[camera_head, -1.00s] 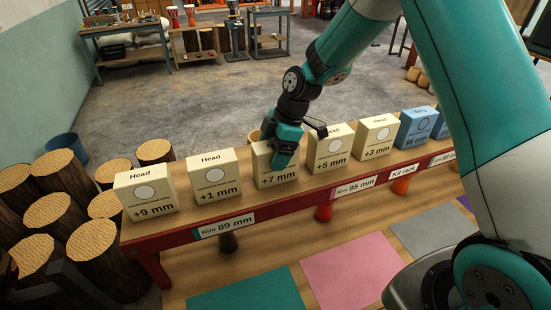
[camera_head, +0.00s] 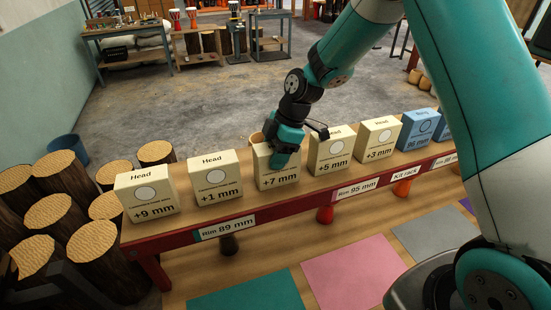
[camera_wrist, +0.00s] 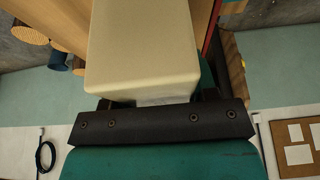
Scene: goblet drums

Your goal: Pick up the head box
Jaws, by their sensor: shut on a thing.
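Several cream head boxes stand in a row on the wooden kit rack. My gripper (camera_head: 284,150) is at the +7 mm head box (camera_head: 274,178), third from the left, with its jaws shut on the upper part of it. The box is upright and appears to be on or very close to the rack; I cannot tell whether it touches. In the wrist view the pale box (camera_wrist: 142,50) sits between the fingers. The +1 mm box (camera_head: 216,180) stands to its left and the +5 mm box (camera_head: 331,152) to its right.
The +9 mm box (camera_head: 146,194) is at the left end of the rack (camera_head: 182,223). The +3 mm box (camera_head: 377,138) and blue ring boxes (camera_head: 416,129) are to the right. Log sections (camera_head: 62,172) stand at the left. Open concrete floor (camera_head: 190,115) lies behind the rack.

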